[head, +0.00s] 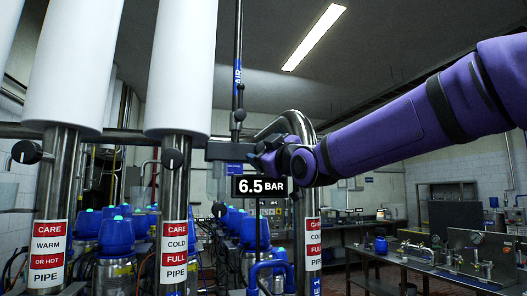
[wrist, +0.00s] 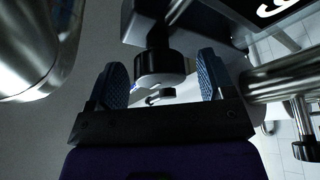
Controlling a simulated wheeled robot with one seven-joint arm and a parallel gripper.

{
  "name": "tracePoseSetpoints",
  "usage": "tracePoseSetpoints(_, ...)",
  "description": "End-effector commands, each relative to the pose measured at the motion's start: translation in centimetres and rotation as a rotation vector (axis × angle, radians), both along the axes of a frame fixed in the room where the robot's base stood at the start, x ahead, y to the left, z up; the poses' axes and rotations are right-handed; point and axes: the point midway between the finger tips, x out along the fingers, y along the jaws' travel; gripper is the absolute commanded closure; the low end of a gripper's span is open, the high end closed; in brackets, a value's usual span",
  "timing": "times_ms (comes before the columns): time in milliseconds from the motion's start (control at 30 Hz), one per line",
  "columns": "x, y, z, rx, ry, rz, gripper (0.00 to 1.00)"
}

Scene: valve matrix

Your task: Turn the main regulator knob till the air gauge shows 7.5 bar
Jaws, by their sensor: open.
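The air gauge readout (head: 260,187) is a black panel reading 6.5 BAR, just below my gripper (head: 259,160) in the head view. My purple arm reaches in from the right. In the wrist view my gripper (wrist: 163,80) is open, with a blue ribbed pad on each side. A black round knob (wrist: 158,68), apparently the main regulator knob, shows between the two pads, with a gap on each side. I cannot tell how deep it sits between them. In the head view my gripper hides this knob. Part of the readout (wrist: 278,8) shows at the wrist view's top right.
A vertical pipe labelled AIR (head: 238,75) stands behind my gripper. Steel pipes with CARE labels (head: 174,250) stand at left, and a bent steel pipe (head: 303,130) passes close to my wrist. A smaller dark knob (wrist: 160,96) shows farther off. A metal bench (head: 440,262) is at right.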

Motion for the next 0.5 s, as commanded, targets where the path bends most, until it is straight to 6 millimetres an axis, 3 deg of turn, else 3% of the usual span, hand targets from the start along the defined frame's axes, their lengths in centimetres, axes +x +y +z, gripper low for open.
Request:
tracePoseSetpoints(167,1.02,0.56,0.32,0.0,0.001,-0.001,0.25)
tracePoseSetpoints(467,1.17,0.65,0.39,0.0,0.001,-0.001,0.25)
tracePoseSetpoints(500,1.16,0.64,0.38,0.0,0.001,-0.001,0.32)
